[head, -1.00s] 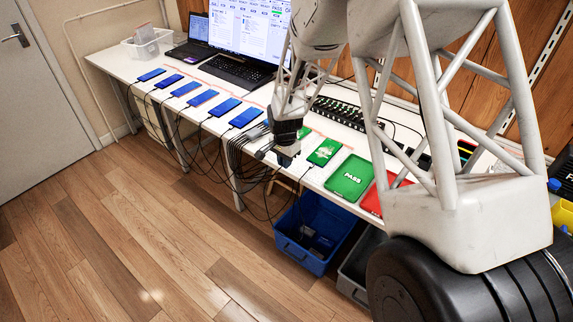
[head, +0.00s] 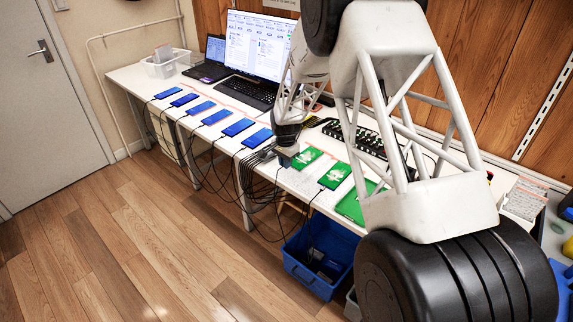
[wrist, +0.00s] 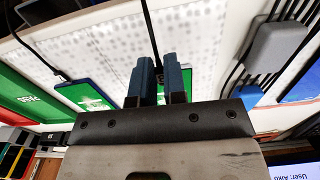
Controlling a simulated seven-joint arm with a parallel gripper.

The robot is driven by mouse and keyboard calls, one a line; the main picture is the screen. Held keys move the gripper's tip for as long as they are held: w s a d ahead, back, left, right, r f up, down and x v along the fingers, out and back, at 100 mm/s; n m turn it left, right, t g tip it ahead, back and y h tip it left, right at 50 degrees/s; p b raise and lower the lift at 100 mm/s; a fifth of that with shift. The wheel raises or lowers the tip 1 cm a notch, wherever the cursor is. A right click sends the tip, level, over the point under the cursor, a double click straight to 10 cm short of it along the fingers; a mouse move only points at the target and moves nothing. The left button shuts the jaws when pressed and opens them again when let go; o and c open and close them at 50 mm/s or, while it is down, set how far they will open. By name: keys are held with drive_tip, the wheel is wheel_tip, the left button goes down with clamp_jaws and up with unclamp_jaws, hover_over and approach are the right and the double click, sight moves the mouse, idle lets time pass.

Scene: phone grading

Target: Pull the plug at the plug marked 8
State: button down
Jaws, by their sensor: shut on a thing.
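My gripper (head: 287,155) is low at the bench's front edge, beside the near end of a green-screened phone (head: 306,157). In the wrist view my gripper (wrist: 161,80) has its two dark fingers close together around a black cable's plug, which they mostly hide. The phone lies partly behind the fingers, and whether the plug sits in its port is hidden. A second green-screened phone (head: 335,175) lies to the right; in the wrist view it (wrist: 84,95) has its cable (wrist: 40,55) plugged in. No number marks are readable.
Several blue-screened phones (head: 238,127) with cables lie to the left. A grey block (wrist: 275,45) with cables is close to the gripper. The green tray (head: 352,209) is at right. A blue bin (head: 309,281) stands below. Laptop (head: 209,70) and monitor (head: 258,45) stand behind.

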sight(285, 174)
drive_tip(key=shift+f, duration=0.25)
drive_tip(key=shift+f, duration=1.7)
drive_tip(key=c, duration=1.1)
unclamp_jaws()
drive_tip(key=shift+r, duration=0.15)
drive_tip(key=shift+r, duration=2.8)
